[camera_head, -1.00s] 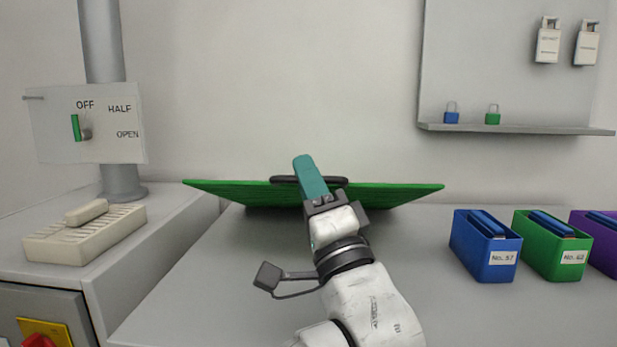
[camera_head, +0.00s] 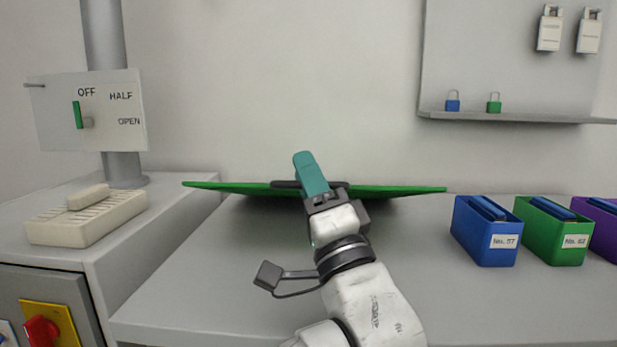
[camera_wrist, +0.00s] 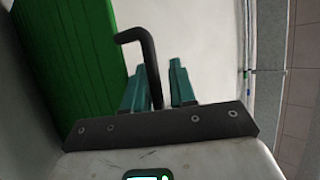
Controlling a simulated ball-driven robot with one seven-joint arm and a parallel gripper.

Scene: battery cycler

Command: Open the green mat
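The green mat (camera_head: 240,186) is a flat green panel above the back of the grey counter, seen nearly edge-on. It is tilted, with some of its dark underside showing. A black bar handle (camera_head: 285,184) sits at the middle of its edge. My gripper (camera_head: 307,160), with teal fingers, is at this handle. The mat (camera_wrist: 85,60) fills the upper left there. The fingers hide part of the handle in the head view.
Blue (camera_head: 475,238) and green (camera_head: 545,238) bins stand at right on the counter (camera_head: 230,285), with a purple one (camera_head: 605,230) beside them. A cream block rack (camera_head: 85,220) and lever panel (camera_head: 90,115) are at left.

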